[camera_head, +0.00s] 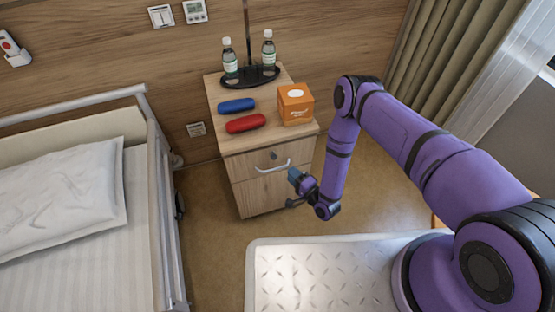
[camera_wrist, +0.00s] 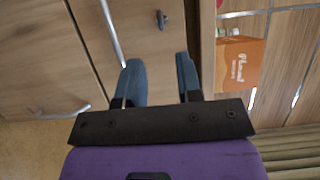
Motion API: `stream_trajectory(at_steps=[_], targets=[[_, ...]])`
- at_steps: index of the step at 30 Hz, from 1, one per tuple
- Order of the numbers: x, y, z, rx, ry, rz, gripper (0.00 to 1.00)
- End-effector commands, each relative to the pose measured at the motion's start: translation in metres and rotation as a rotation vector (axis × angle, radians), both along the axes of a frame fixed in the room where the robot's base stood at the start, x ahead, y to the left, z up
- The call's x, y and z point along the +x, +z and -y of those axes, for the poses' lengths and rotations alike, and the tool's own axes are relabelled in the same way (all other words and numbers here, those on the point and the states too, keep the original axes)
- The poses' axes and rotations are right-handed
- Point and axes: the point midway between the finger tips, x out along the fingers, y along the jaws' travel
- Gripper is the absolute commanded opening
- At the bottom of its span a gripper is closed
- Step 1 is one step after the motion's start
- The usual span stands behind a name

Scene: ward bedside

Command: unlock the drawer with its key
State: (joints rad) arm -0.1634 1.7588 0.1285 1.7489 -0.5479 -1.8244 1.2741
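The bedside cabinet (camera_head: 263,197) has a top drawer (camera_head: 246,162) that looks closed, with a pale bar handle (camera_head: 273,166). The handle also shows in the wrist view (camera_wrist: 112,32). A small dark lock fitting (camera_head: 273,155) sits above the handle; in the wrist view (camera_wrist: 162,19) it lies beyond my fingertips. Something seems to stick out of it, perhaps the key, but it is too small to be sure. My gripper (camera_head: 293,187) is in front of the cabinet, below and right of the handle. Its blue fingers (camera_wrist: 158,68) are apart with nothing between them.
On the cabinet top are a blue case (camera_head: 236,106), a red case (camera_head: 246,123), an orange box (camera_head: 296,104) and a black tray (camera_head: 250,77) with two bottles. A bed (camera_head: 90,220) stands at left. Bare floor (camera_head: 212,215) lies between bed and cabinet.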

Motion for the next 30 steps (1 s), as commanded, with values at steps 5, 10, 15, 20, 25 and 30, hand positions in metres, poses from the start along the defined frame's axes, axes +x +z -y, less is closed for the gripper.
stream_trajectory(at_steps=[5, 10, 15, 20, 25, 30], targets=[[0.024, 0.001, -0.020, -0.001, 0.003, 0.005, 0.33], [0.047, 0.001, -0.039, 0.000, 0.003, 0.004, 0.33], [0.065, 0.001, -0.052, -0.002, 0.002, 0.003, 0.33], [0.074, 0.001, -0.059, -0.001, 0.001, 0.001, 0.33], [0.076, 0.001, -0.060, -0.001, 0.000, 0.000, 0.33], [0.076, 0.001, -0.060, -0.001, 0.000, 0.000, 0.31]])
